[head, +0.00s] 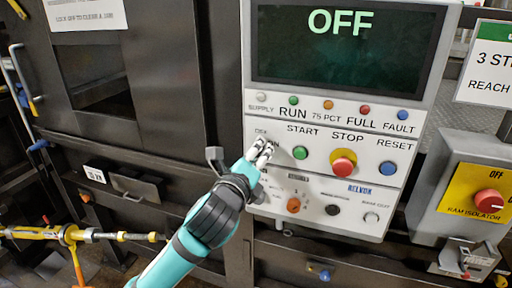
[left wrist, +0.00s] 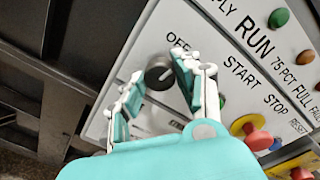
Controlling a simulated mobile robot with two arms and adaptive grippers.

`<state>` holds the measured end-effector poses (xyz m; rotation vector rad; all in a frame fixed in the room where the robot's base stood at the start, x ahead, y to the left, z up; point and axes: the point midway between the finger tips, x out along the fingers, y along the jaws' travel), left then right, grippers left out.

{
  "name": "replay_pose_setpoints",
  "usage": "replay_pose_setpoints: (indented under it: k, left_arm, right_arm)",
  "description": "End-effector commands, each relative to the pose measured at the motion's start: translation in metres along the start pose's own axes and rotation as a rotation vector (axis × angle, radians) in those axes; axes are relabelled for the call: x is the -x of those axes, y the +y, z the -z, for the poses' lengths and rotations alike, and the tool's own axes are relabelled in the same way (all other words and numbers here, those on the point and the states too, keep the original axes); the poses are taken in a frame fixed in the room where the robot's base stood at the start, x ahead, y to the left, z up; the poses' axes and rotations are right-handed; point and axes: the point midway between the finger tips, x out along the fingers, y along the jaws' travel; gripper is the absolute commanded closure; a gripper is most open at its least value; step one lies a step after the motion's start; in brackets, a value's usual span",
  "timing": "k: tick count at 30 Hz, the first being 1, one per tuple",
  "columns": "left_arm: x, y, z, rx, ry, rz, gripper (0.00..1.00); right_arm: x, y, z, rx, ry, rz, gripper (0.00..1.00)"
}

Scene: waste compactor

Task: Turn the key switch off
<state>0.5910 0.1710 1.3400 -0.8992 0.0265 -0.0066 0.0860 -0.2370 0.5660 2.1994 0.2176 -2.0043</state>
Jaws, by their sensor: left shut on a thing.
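The key switch is a dark round knob (left wrist: 158,74) with a pale mark, below the OFF label in the left wrist view. The mark seems to point up and right in that view, roughly toward the label. My left gripper (left wrist: 157,78) has one finger on each side of the knob and is shut on it. In the head view my left gripper (head: 262,149) is at the left side of the control panel (head: 400,205), and its fingers hide the knob. The display (head: 350,45) above reads OFF. My right gripper is not in view.
The green start button (head: 300,153) is close to the right of my fingers. Beyond it are the red stop button (head: 343,163) and the blue reset button (head: 387,169). An orange knob (head: 293,205) is below. A red isolator knob (head: 488,202) is at far right.

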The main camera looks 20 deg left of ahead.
Motion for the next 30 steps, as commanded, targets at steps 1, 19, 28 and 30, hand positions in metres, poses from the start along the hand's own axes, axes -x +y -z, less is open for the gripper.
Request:
replay_pose_setpoints:
  k: [1, 19, 28, 30]
  left_arm:
    - [-0.0001, -0.0009, -0.0007, 0.032, 0.002, -0.002, 1.0]
    - [-0.0001, 0.0001, 0.0001, 0.216, 0.006, -0.001, 1.0]
    - [-0.0002, 0.0001, 0.0002, 0.217, 0.006, -0.001, 1.0]
    - [-0.0002, 0.0001, 0.0002, 0.217, 0.006, -0.001, 0.63]
  right_arm:
    - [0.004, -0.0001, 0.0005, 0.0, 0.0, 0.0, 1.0]
    - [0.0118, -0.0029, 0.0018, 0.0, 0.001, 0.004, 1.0]
    - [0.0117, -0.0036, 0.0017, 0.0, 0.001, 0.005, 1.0]
    - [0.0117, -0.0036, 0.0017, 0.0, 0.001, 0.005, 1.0]
